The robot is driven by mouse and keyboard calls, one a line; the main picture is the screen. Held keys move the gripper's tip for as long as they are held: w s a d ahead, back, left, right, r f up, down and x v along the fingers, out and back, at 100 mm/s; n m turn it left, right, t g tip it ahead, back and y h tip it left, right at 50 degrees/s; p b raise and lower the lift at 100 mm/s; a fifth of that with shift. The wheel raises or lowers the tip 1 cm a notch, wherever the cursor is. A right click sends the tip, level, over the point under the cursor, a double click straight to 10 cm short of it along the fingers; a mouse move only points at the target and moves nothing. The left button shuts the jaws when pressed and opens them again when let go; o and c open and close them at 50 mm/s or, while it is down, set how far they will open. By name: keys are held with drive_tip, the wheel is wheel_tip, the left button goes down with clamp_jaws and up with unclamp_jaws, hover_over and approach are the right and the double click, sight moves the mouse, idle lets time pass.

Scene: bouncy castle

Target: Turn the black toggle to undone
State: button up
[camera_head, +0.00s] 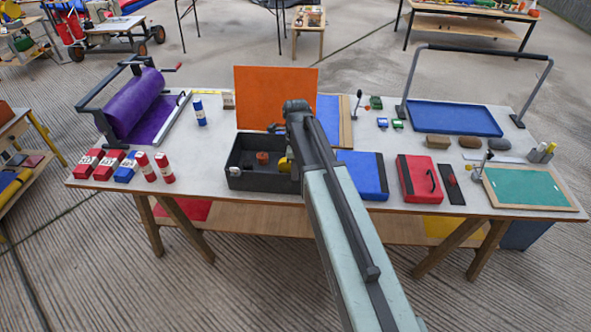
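A red case (419,178) with a thin black curved piece on its right side lies on the table's front right. Beside it is a narrow black plate (451,190) with a small red part near its top. I cannot tell for certain which black piece is the toggle, or how it is set. My arm reaches up from the bottom of the picture over the table. Its dark far end (296,107) is in front of the orange board, left of the case and apart from it. My gripper's fingers cannot be made out.
A black open tray (262,184) stands left of my arm, a blue case (362,174) to its right. A purple roller (134,105) is at the left, with red and blue packets in front. A green board (525,187) lies at the right.

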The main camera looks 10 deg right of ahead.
drive_tip(key=shift+d, duration=0.1)
wheel_tip(320, 180, up, 8)
drive_tip(key=p, duration=0.8)
drive_tip(key=shift+f, duration=0.1)
drive_tip(key=shift+f, duration=0.1)
